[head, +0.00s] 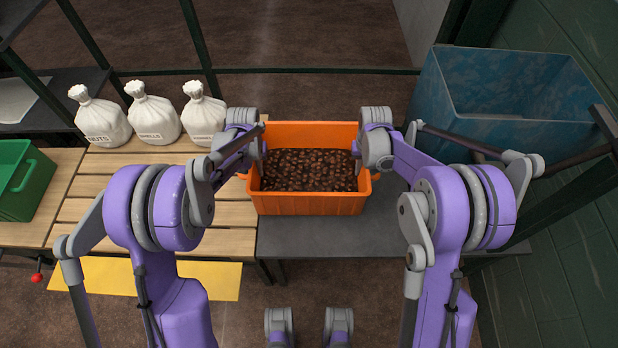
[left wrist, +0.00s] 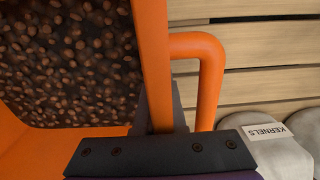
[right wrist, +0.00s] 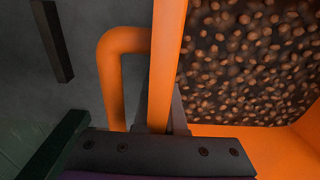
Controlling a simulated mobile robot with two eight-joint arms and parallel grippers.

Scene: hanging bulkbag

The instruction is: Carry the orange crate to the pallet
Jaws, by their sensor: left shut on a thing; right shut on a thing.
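The orange crate (head: 310,204) is in the middle of the head view, filled with brown nuts or kernels (head: 308,170). It is above the grey table and overlaps the slatted wood's right edge; I cannot tell whether it touches. My left gripper (head: 256,158) is shut on the crate's left wall, beside its handle (left wrist: 211,80). My right gripper (head: 360,158) is shut on the crate's right wall, beside the other handle (right wrist: 108,80). Both wrist views show the wall between the fingers. The slatted wooden pallet or bench (head: 222,214) lies to the left.
Three white sacks (head: 153,113) stand at the back of the slatted wood. A green crate (head: 24,180) is at the far left. A large blue bin (head: 505,100) stands at the right. Grey table (head: 330,238) shows below the crate. The slats before the sacks are clear.

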